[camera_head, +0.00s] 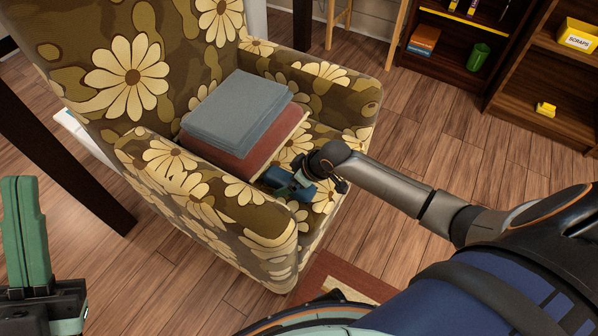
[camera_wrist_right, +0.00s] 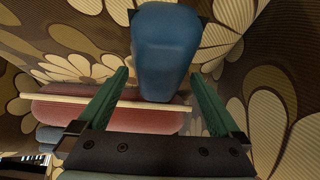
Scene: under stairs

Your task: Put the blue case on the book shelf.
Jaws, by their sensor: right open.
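The blue case (camera_wrist_right: 165,52) is a rounded blue block in the right wrist view, just beyond and between the fingertips of my right gripper (camera_wrist_right: 165,85). In the head view the blue case (camera_head: 276,177) lies on the flowered armchair seat, partly hidden by the gripper. My right gripper (camera_head: 298,186) is open there; I cannot tell if its fingers touch the case. My left gripper (camera_head: 25,232) is at the lower left edge, away from the chair; I cannot tell its opening. The dark wooden book shelf (camera_head: 455,75) stands at the upper right, holding books and a green cup.
A grey folded stack (camera_head: 238,108) lies on a reddish cushion or book (camera_head: 232,165) beside the case on the armchair (camera_head: 215,235). Another shelf unit (camera_head: 540,90) holds a yellow scraps bin (camera_head: 578,35). Wooden floor (camera_head: 430,150) is clear between chair and shelves.

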